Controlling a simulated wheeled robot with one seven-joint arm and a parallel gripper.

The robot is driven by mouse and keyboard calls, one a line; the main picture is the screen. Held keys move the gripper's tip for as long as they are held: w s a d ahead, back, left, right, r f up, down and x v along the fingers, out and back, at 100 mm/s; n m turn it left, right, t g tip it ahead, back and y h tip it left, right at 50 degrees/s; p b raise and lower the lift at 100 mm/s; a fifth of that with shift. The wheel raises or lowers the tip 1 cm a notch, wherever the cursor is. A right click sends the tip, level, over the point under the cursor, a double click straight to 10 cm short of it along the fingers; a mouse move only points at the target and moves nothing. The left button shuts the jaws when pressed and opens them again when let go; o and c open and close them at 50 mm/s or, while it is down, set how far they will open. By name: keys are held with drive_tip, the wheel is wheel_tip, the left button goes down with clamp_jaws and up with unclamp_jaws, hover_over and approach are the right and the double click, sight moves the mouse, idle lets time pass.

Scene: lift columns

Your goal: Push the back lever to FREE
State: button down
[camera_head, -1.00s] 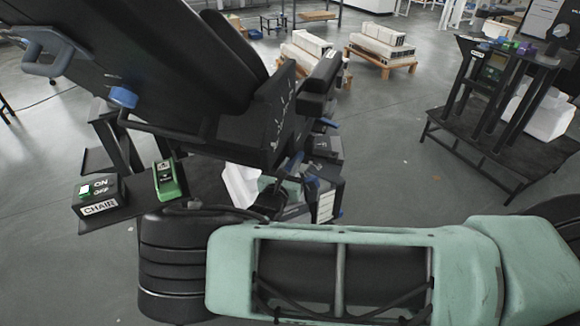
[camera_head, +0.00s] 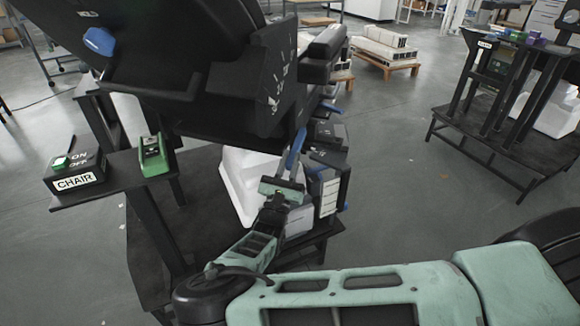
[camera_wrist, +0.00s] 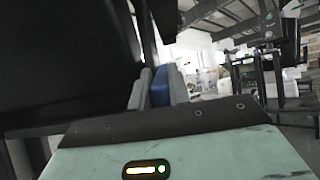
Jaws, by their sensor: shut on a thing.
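A black chair (camera_head: 200,60) with a tilted back fills the upper left of the head view. A blue lever (camera_head: 296,150) stands up below its side panel, which carries white scale marks (camera_head: 278,92). My gripper (camera_head: 287,180) is at the lower part of this lever. In the wrist view my gripper (camera_wrist: 162,85) has its two grey fingers close on either side of the blue lever (camera_wrist: 160,88), touching it. Other blue handles show on the chair, one at its upper left (camera_head: 100,41) and one at its right side (camera_head: 332,107). I cannot read which lever is labelled back.
A black box marked CHAIR with an ON/OFF switch (camera_head: 75,170) and a green device (camera_head: 153,155) stand on a shelf at left. Labelled dark boxes (camera_head: 328,185) crowd the right of the lever. A black stand (camera_head: 505,100) is farther right. Open floor lies between.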

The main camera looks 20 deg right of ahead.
drive_tip(key=shift+f, duration=0.65)
drive_tip(key=shift+w+d, duration=0.1)
drive_tip(key=c, duration=1.3)
unclamp_jaws()
drive_tip(key=b+v, duration=0.2)
drive_tip(key=v, duration=1.5)
drive_tip(key=shift+s+a+r+b, duration=0.1)
drive_tip(key=shift+s+a+b, duration=0.15)
drive_tip(key=shift+b, duration=0.1)
drive_tip(key=shift+d+g, duration=0.1)
drive_tip(key=shift+g, duration=0.2)
